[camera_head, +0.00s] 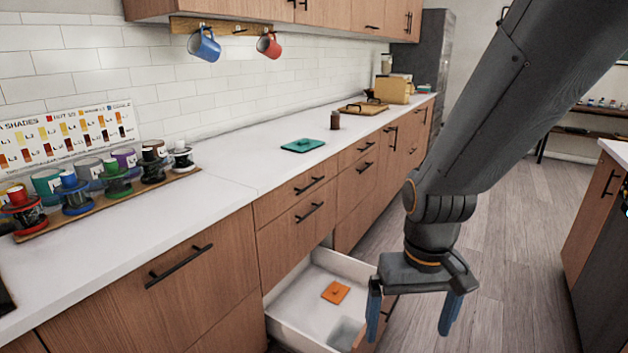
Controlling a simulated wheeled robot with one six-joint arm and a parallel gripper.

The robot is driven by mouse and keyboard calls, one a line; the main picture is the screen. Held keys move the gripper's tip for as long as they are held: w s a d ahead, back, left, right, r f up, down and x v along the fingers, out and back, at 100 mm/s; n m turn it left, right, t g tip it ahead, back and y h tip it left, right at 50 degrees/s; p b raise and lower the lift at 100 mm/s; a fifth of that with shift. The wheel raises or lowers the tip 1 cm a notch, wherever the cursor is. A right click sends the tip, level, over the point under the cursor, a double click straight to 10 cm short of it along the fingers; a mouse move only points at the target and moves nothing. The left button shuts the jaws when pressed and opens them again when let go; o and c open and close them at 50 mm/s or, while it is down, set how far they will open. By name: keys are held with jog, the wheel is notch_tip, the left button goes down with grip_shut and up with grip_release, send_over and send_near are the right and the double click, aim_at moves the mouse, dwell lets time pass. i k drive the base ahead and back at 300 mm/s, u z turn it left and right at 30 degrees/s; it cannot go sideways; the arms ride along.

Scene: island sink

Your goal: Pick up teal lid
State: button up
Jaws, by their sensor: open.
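The teal lid (303,145) is a flat square with a small knob on top. It lies on the white countertop left of the picture's middle, near the counter's front edge. My gripper (408,325) points down in the lower middle, in front of the counter and to the right of the open drawer. Its two blue-grey fingers are spread apart with nothing between them. It is well apart from the teal lid, which is fully in view.
An open white drawer (290,313) holds an orange lid (336,292) and a clear container (345,333). A brown jar (335,120) stands beyond the teal lid. A wooden rack (110,200) with several cups fills the left counter. The counter around the teal lid is clear.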

aim_at(304, 144)
jog(key=z, duration=1.1)
jog(key=i, duration=4.65)
jog(key=u, duration=2.55)
jog(key=i, duration=0.35)
jog(key=u, duration=0.15)
